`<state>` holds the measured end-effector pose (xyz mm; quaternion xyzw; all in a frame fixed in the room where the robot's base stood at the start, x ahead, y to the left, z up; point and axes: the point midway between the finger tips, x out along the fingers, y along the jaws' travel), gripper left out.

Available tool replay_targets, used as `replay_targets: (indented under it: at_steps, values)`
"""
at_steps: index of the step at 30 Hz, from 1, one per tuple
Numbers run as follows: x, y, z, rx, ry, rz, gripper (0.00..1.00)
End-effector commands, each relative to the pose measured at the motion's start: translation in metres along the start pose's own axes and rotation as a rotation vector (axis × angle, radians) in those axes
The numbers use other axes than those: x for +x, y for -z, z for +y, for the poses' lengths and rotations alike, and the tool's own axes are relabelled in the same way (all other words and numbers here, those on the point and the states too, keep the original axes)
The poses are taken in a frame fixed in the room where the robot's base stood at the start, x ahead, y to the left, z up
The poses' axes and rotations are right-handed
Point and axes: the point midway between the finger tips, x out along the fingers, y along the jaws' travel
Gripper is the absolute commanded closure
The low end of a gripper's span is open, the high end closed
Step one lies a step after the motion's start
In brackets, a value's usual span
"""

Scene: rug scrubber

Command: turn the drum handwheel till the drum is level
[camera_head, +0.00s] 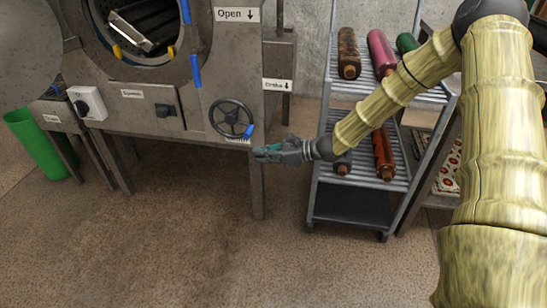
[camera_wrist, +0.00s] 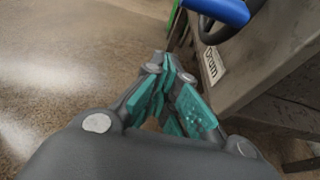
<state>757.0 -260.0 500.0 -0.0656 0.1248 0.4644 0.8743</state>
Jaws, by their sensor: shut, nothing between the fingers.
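The drum handwheel (camera_head: 231,118) is a dark spoked wheel on the lower right front of the grey machine. Its blue handle (camera_head: 248,131) is at the wheel's lower right in the head view; the blue handle also shows at the top of the wrist view (camera_wrist: 220,10). The drum opening (camera_head: 140,35) holds a tilted, shiny rectangular part inside. My gripper (camera_head: 262,153) has teal finger pads and is shut and empty, just below and right of the handle, apart from it. In the wrist view its fingers (camera_wrist: 170,70) meet below the handle.
A "Drum" label (camera_wrist: 212,65) is on the machine edge beside the wheel. A rack (camera_head: 330,200) with rolled rugs stands to the right, close to my arm. The round door (camera_head: 25,45) hangs open at left above a green bin (camera_head: 40,145). The front floor is clear.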

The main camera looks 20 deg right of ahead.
Motion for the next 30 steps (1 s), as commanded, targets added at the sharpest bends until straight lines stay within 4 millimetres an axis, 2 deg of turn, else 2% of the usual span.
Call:
replay_targets:
  at_steps: [5, 16, 30]
  values:
    - [0.027, 0.003, 0.001, -0.002, -0.002, 0.001, 1.0]
    - [0.014, -0.029, 0.0, -0.004, 0.0, 0.0, 1.0]
    - [0.01, -0.038, 0.0, -0.001, 0.001, 0.0, 1.0]
